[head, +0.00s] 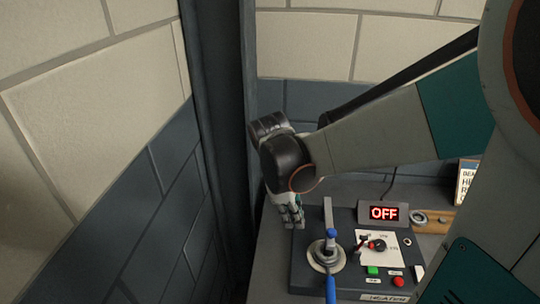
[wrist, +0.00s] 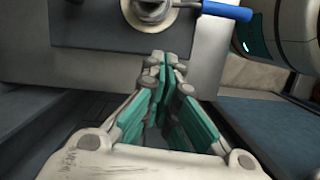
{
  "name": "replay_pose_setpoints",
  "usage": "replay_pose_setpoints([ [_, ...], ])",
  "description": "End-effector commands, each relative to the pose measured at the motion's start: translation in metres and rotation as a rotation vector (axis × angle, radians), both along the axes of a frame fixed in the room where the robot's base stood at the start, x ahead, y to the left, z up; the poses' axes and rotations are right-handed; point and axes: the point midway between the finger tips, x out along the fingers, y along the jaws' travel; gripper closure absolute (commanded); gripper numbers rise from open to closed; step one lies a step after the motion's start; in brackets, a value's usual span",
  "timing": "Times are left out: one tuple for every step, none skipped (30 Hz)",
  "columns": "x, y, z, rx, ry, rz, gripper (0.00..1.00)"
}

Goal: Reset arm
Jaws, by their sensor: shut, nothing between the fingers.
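My arm reaches in from the right of the head view and bends down at the wrist. My gripper (head: 291,222) hangs beside the left edge of the control panel (head: 303,268), with nothing in it. In the wrist view my gripper (wrist: 163,62) has its teal fingers together at the tips, just below the panel (wrist: 85,22). A metal lever on a round mount (head: 326,256) stands on the panel and has a blue handle (head: 331,289). The handle also shows in the wrist view (wrist: 226,11), apart from my fingers.
The panel carries a lit "OFF" display (head: 384,213), a green button (head: 373,271), a red button (head: 398,281) and a small red-tipped switch (head: 377,245). A dark post (head: 222,110) and brick walls stand close on the left. A sign (head: 466,180) is at the right.

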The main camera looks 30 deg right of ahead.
Motion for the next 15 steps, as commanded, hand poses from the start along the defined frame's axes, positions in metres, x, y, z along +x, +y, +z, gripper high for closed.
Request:
replay_pose_setpoints([
  [-0.003, 0.001, 0.0, 0.0, 0.0, 0.001, 1.0],
  [-0.003, 0.001, 0.0, -0.001, -0.001, 0.0, 1.0],
  [-0.003, 0.001, 0.0, 0.0, -0.003, -0.001, 1.0],
  [-0.003, 0.002, 0.001, 0.0, -0.008, -0.006, 1.0],
  [-0.004, 0.002, 0.001, -0.001, -0.016, -0.01, 1.0],
  [-0.004, 0.004, 0.002, -0.001, -0.032, -0.02, 1.0],
  [-0.005, 0.005, 0.002, 0.0, -0.045, -0.032, 1.0],
  [-0.006, 0.006, 0.003, 0.0, -0.063, -0.044, 1.0],
  [-0.006, 0.009, 0.004, 0.002, -0.091, -0.065, 1.0],
  [-0.007, 0.011, 0.005, 0.004, -0.116, -0.085, 1.0],
  [-0.008, 0.014, 0.006, 0.007, -0.14, -0.105, 1.0],
  [-0.009, 0.017, 0.008, 0.011, -0.176, -0.134, 1.0],
  [-0.009, 0.019, 0.009, 0.015, -0.204, -0.157, 1.0],
  [-0.01, 0.021, 0.011, 0.02, -0.231, -0.18, 1.0],
  [-0.011, 0.025, 0.012, 0.029, -0.266, -0.21, 1.0],
])
